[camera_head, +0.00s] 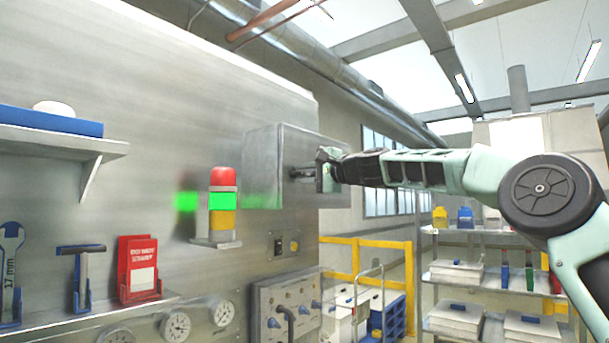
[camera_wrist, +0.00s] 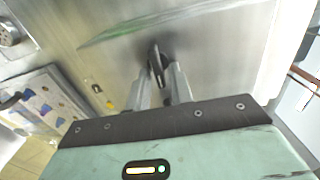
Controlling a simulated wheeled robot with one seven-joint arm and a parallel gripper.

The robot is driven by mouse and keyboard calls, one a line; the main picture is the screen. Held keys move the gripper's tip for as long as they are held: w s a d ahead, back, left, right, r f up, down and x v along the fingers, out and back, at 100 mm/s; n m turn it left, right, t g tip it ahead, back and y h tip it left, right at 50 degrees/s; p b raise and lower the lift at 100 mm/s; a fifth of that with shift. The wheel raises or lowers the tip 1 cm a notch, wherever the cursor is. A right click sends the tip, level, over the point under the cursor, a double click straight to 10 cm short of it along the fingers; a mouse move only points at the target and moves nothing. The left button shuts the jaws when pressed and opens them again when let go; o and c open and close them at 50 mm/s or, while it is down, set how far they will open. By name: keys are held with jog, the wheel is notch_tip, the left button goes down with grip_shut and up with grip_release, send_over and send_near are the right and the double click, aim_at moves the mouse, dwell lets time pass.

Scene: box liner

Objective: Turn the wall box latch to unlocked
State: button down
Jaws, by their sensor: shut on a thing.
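The wall box (camera_head: 262,165) is a grey metal box fixed to the wall in the middle of the head view. Its face fills the upper part of the wrist view (camera_wrist: 215,45). The latch (camera_wrist: 155,62) is a small dark handle on that face. My gripper (camera_wrist: 163,82) is shut on the latch, with one finger on each side of it. In the head view my gripper (camera_head: 308,174) reaches the box's face from the right and hides most of the latch. The latch's exact turn angle is hard to tell.
A signal light (camera_head: 222,205) with a lit green band stands left of the box. A shelf with a blue case (camera_head: 45,120) is at the far left. A panel with blue knobs (camera_head: 285,312) is below. Storage racks (camera_head: 470,275) stand at the right.

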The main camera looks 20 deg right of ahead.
jog(key=c, duration=1.5)
grip_release()
jog(key=shift+b+v, duration=5.45)
jog(key=shift+v, duration=3.3)
